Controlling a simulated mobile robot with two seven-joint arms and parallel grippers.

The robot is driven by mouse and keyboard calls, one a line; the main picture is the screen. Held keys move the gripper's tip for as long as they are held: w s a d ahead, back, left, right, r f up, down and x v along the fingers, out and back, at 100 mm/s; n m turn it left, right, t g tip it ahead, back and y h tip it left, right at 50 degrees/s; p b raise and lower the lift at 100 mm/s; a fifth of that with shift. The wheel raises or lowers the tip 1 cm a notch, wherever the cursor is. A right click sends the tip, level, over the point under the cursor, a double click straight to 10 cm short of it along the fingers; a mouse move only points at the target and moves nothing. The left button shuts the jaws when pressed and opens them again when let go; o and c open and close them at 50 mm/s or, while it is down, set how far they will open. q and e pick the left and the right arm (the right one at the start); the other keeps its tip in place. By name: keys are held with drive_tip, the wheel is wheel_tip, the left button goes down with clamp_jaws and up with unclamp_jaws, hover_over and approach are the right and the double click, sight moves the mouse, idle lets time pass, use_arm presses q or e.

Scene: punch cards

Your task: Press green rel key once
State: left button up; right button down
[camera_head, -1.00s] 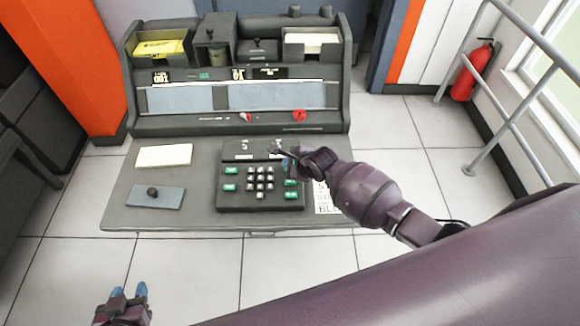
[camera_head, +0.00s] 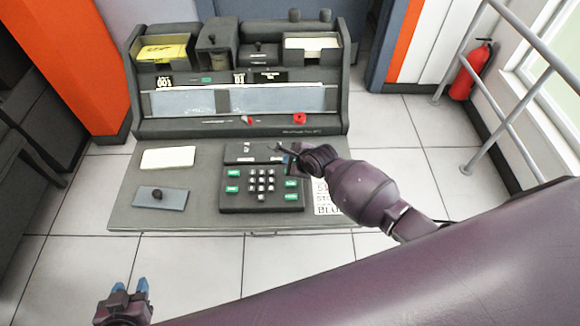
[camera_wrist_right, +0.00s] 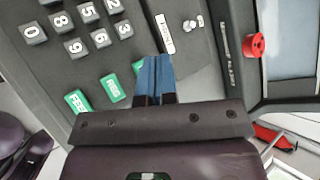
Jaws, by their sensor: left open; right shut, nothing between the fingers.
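The dark keypad (camera_head: 260,207) sits on the desk, with white number keys and green keys down both sides. In the right wrist view, the middle green key (camera_wrist_right: 113,88) has a small label that seems to read REL; it shows in the head view as a green key on the right side (camera_head: 291,183). A lower green key (camera_wrist_right: 77,101) lies beside it; an upper one (camera_wrist_right: 138,68) is partly hidden by my fingers. My right gripper (camera_wrist_right: 155,62) is shut and empty, its blue fingertips over the keypad's upper right part (camera_head: 279,150). My left gripper (camera_head: 130,287) is open and empty, in front of the desk.
A white card stack (camera_head: 168,157) and a grey plate with a black knob (camera_head: 172,199) lie left of the keypad. The raised console (camera_head: 235,125) with a red knob (camera_head: 299,118) stands behind. A printed sheet (camera_head: 326,203) lies at the right.

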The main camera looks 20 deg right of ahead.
drive_tip(key=shift+r, duration=1.3)
drive_tip(key=n, duration=0.4)
drive_tip(key=shift+w+r, duration=0.25)
drive_tip(key=shift+r, duration=0.05)
wheel_tip(320, 180, up, 8)
drive_tip(key=s+d+n+t+b, duration=0.1)
drive_tip(key=n+t, duration=0.1)
drive_tip(key=n, duration=0.6)
drive_tip(key=s+d+f+n+t, duration=0.1)
drive_tip(key=s+n+t, duration=0.15)
drive_tip(key=n, duration=0.55)
drive_tip(key=s+d+f+n+h, duration=0.1)
drive_tip(key=s+d+f, duration=0.2)
drive_tip(key=s, duration=0.4)
drive_tip(key=s+d+f+n+g+h+b, duration=0.1)
drive_tip(key=s+d+f, duration=0.2)
drive_tip(key=s, duration=0.5)
drive_tip(key=s+d+f+h+b, duration=0.1)
drive_tip(key=s+d+f+h, duration=0.1)
drive_tip(key=s, duration=0.6)
drive_tip(key=shift+d+f+n, duration=0.4)
drive_tip(key=shift+d+f, duration=0.1)
